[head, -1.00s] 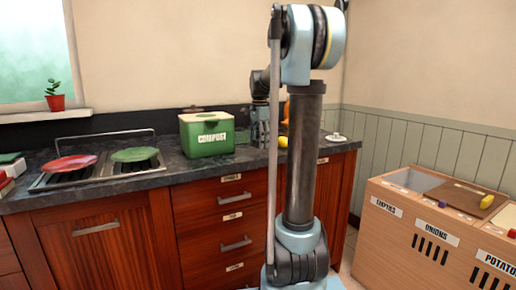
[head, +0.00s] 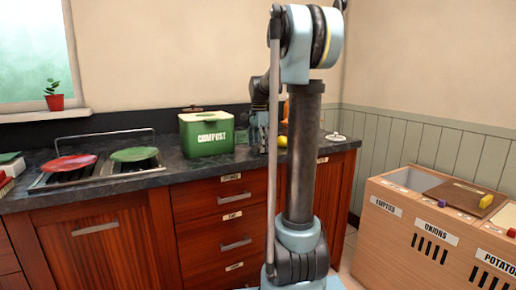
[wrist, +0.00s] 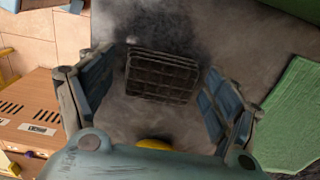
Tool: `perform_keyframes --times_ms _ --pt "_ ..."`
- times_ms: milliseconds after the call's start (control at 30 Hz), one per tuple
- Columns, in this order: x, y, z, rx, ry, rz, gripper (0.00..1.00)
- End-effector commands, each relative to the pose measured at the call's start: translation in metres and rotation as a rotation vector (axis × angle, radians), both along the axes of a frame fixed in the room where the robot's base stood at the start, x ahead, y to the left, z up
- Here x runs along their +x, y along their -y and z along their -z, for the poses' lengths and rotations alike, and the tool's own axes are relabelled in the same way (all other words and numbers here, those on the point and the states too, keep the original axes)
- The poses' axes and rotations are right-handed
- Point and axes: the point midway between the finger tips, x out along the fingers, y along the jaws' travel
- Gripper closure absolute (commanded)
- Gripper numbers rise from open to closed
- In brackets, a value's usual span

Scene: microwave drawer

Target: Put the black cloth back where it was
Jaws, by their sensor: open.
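A dark item with a grid pattern, which looks like the black cloth (wrist: 160,78), lies on the grey worktop (wrist: 185,25) in the wrist view. My gripper (wrist: 160,66) is open, with one finger on each side of the cloth and a gap to both. In the head view my gripper (head: 259,142) is low over the worktop to the right of the compost bin, partly hidden by my arm. I cannot make out the cloth there.
A yellow lemon (head: 281,141) lies close to my gripper. The green compost bin (head: 207,134) stands to the left. A textured green item (wrist: 290,118) lies to the right in the wrist view. A wooden bin unit (head: 430,235) stands on the right.

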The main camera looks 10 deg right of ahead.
Motion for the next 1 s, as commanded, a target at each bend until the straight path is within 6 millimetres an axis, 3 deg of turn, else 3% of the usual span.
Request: perform_keyframes --times_ms 167,700,1000 --pt "0.000 0.000 -0.014 0.000 0.000 0.000 0.18" --pt "0.000 0.000 -0.105 0.000 0.000 -0.001 0.18" --pt "0.000 0.000 -0.121 0.000 0.000 -0.001 0.18"
